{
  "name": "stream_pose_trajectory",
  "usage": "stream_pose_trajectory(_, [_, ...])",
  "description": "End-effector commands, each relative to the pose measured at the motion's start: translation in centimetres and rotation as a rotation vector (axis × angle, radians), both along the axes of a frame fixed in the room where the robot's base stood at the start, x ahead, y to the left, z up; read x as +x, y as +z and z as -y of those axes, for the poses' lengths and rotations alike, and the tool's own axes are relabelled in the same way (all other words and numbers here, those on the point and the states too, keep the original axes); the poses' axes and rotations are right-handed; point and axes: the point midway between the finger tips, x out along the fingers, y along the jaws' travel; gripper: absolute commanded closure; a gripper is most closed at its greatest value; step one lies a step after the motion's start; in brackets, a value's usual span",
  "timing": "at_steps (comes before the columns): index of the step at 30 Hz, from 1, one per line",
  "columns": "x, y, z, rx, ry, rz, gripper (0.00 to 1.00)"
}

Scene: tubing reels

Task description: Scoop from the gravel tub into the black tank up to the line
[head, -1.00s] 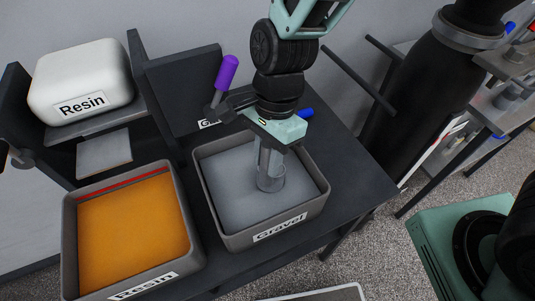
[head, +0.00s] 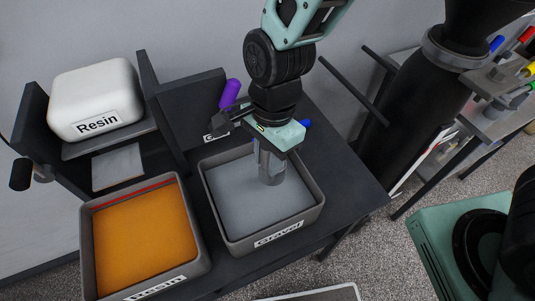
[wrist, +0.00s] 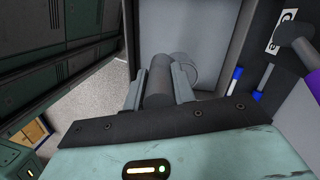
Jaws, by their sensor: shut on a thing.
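The gravel tub (head: 231,238) is a dark grey square bin on the dark table, filled with pale grey gravel (head: 240,205) and labelled "Gravel" at the front. My gripper (head: 273,150) points down over the tub's back right part. It is shut on the dark grey handle of a scoop (wrist: 158,82), whose clear cup (head: 271,172) hangs at or just above the gravel. Whether the cup holds gravel cannot be told. A tall black tank (head: 405,115) stands at right with a grey collar and a wide black piece on top. No fill line shows on it.
A tub of orange resin (head: 88,250) stands to the left. A white Resin container (head: 95,85) sits on a shelf behind it. A purple-handled tool (head: 230,94) stands behind the gravel tub. A rack with coloured pens (head: 505,70) is at far right.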

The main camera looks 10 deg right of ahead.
Motion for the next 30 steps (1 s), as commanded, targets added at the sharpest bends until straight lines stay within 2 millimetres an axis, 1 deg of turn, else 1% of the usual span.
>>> stream_pose_trajectory(1, [0.0, 0.7, 0.0, -0.003, 0.001, 0.006, 1.00])
stream_pose_trajectory(30, [0.0, 6.2, -0.1, -0.056, 0.002, 0.125, 1.00])
